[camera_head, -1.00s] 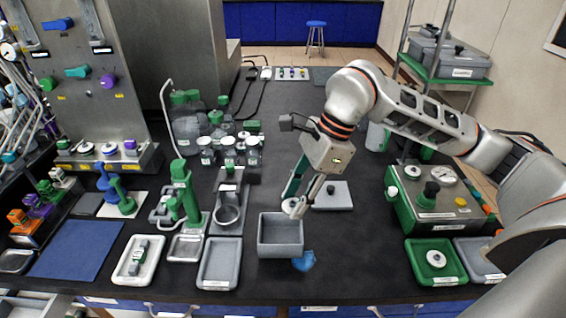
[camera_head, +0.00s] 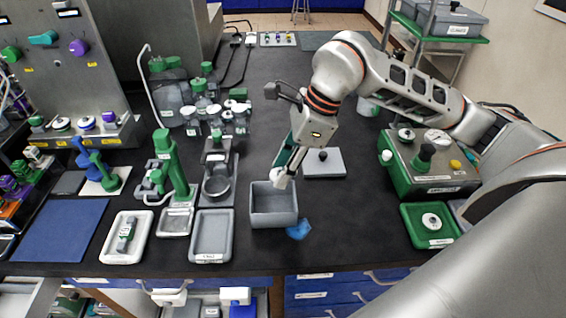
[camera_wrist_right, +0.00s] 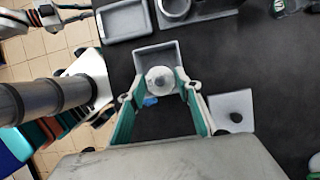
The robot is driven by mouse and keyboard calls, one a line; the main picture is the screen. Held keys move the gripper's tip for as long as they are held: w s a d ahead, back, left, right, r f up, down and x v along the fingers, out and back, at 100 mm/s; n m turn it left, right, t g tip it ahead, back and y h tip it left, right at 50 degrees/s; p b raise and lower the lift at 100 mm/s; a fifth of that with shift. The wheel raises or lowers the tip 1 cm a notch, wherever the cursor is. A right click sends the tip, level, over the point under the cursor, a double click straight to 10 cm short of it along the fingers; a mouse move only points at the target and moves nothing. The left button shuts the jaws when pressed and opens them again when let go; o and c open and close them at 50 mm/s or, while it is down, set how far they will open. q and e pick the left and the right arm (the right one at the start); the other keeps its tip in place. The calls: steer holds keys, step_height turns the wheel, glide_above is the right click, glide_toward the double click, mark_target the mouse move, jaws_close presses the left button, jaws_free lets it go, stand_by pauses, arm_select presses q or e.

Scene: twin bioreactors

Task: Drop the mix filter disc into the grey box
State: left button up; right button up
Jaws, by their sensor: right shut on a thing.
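My right gripper (camera_head: 282,178) is shut on a small pale disc, the mix filter disc (camera_wrist_right: 160,80). In the wrist view the disc sits between the two green-lined fingertips and overlaps the grey box (camera_wrist_right: 143,53). In the head view the grey box (camera_head: 273,220) stands open on the dark bench. The disc shows at the box's back right rim, and I cannot tell its exact height above it. The visible part of the box's inside looks empty. My left gripper is not visible.
A grey slab with a black knob (camera_head: 325,168) lies behind the box. A blue object (camera_head: 299,230) lies at its front right. A grey tray (camera_head: 211,256) is to the left. A green tray (camera_head: 413,240) at the right holds another white disc (camera_head: 431,221).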

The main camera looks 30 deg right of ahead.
steer(key=shift+f, duration=0.3)
steer(key=o, duration=0.9)
steer(key=v, duration=1.2)
